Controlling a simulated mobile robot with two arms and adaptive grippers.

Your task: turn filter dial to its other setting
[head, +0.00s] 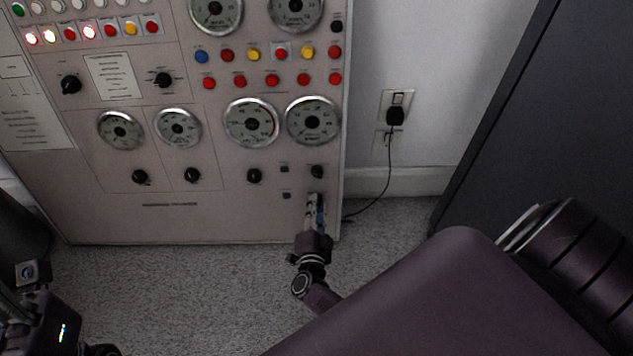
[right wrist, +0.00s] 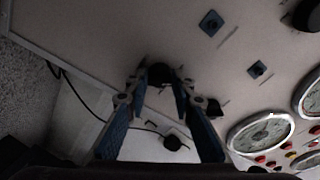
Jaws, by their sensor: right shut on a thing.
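A beige control panel (head: 225,215) with dials and gauges stands ahead of me. My right gripper (head: 316,203) is at its lower right corner. In the right wrist view the fingers (right wrist: 158,82) are closed around a round black dial (right wrist: 160,71) on the panel face. This dial is mostly hidden by the fingers in the head view. Another black dial (head: 317,172) sits just above it and also shows in the right wrist view (right wrist: 214,108). I cannot read which dial is the filter dial or its setting. My left gripper's fingers are not in view.
Two small dark square fittings (right wrist: 210,22) lie beside the dials. A black plug (head: 395,116) sits in a wall outlet, its cord hanging to the floor right of the panel. A dark cabinet (head: 540,110) stands at the right. Carpet (head: 180,275) in front of the panel is clear.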

